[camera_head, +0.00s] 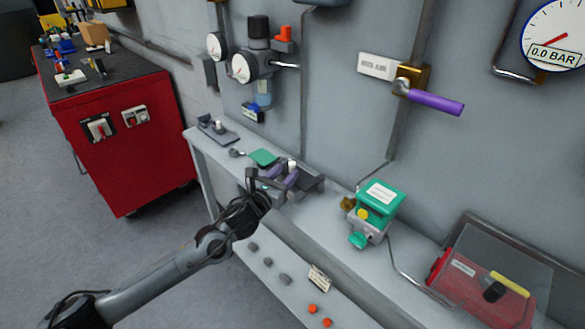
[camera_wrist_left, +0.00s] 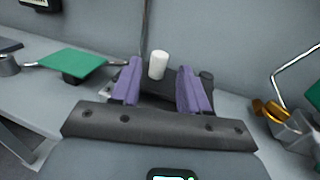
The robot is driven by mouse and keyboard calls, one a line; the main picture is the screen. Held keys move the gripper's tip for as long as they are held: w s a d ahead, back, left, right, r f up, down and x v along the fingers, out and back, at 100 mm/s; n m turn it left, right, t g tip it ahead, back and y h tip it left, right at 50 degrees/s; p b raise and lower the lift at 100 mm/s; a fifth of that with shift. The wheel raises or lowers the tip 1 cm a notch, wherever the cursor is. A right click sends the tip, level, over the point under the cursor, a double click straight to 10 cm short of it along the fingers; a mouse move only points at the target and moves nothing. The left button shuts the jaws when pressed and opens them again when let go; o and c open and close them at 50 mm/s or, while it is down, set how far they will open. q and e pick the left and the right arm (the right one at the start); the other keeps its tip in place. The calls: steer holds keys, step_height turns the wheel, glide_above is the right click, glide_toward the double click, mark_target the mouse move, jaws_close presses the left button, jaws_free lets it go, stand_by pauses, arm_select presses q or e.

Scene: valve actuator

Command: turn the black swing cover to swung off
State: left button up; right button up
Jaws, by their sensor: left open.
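A black cover-like part (camera_head: 312,177) sits on the grey ledge, partly hidden behind my left gripper; I take it to be the black swing cover. In the left wrist view, the dark part (camera_wrist_left: 165,88) shows between and behind my fingers. A white upright knob (camera_wrist_left: 158,64) stands at it, also seen in the head view (camera_head: 292,165). My left gripper (camera_head: 282,180) is open, its purple finger pads apart on either side of the white knob in the left wrist view (camera_wrist_left: 158,88). I cannot tell whether a finger touches the knob. My right gripper is not in view.
A green flap (camera_head: 263,157) lies just left of the gripper. A green-and-grey actuator box (camera_head: 378,205) stands to the right on the ledge. A dark plate (camera_head: 217,131) lies at the far left end. The grey wall is close behind, with a purple-handled valve (camera_head: 435,102).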

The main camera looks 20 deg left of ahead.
mark_target(291, 167)
arm_select(q)
steer(key=shift+w+d+b, duration=0.2)
steer(key=shift+w, duration=1.05)
steer(key=shift+w+d+b, duration=0.15)
steer(key=shift+w+d, duration=0.05)
steer(key=shift+w, duration=1.05)
jaws_close()
